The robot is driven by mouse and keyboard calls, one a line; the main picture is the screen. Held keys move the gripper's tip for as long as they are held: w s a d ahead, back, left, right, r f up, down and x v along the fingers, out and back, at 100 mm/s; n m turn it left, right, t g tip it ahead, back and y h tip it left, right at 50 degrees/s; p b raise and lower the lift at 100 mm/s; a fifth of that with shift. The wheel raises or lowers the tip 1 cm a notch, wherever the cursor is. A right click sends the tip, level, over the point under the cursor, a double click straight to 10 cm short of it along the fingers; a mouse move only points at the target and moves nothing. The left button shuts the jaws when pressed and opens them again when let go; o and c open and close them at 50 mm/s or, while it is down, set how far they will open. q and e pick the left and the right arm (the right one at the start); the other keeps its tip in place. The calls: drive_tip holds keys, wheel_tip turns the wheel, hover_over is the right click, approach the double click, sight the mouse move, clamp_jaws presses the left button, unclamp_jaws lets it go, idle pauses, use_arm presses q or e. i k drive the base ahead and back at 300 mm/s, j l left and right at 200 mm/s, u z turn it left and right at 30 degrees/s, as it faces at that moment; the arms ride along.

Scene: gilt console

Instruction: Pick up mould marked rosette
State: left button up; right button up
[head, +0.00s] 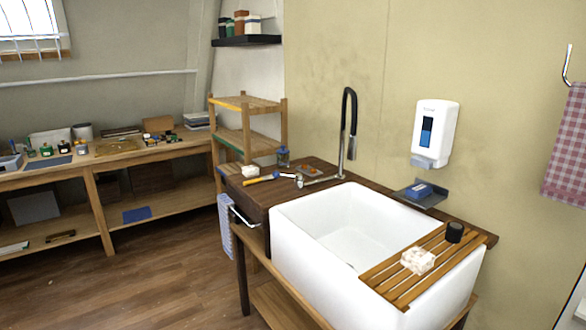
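No label reading rosette is legible in the head view, so I cannot tell which thing is the mould. A white, lumpy block (418,261) lies on the slatted wooden rack (388,279) across the sink's right side. A smaller white piece (250,171) sits on the dark wooden counter at the left of the sink. An orange-brown item (308,170) lies farther back on that counter. Neither of my grippers is in view.
The white sink (300,234) has a tall black-hosed tap (349,120) behind it. A hammer (262,179) lies on the dark counter (272,196). A black cup (454,232) stands on the rack. A long workbench (100,160) holds clutter at left. Wooden floor (150,270) between is clear.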

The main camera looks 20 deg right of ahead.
sight(250, 170)
drive_tip(key=i+j+z, duration=0.5)
drive_tip(key=i+j, duration=0.25)
drive_tip(key=i+j+z, duration=0.1)
drive_tip(key=i+j, duration=0.2)
drive_tip(key=i+j+z, duration=0.1)
drive_tip(key=i+j, duration=0.2)
drive_tip(key=j, duration=0.25)
drive_tip(key=i+j, duration=0.55)
drive_tip(key=j, duration=0.3)
drive_tip(key=i+j, duration=0.6)
drive_tip(key=j, duration=0.2)
drive_tip(key=z, duration=0.05)
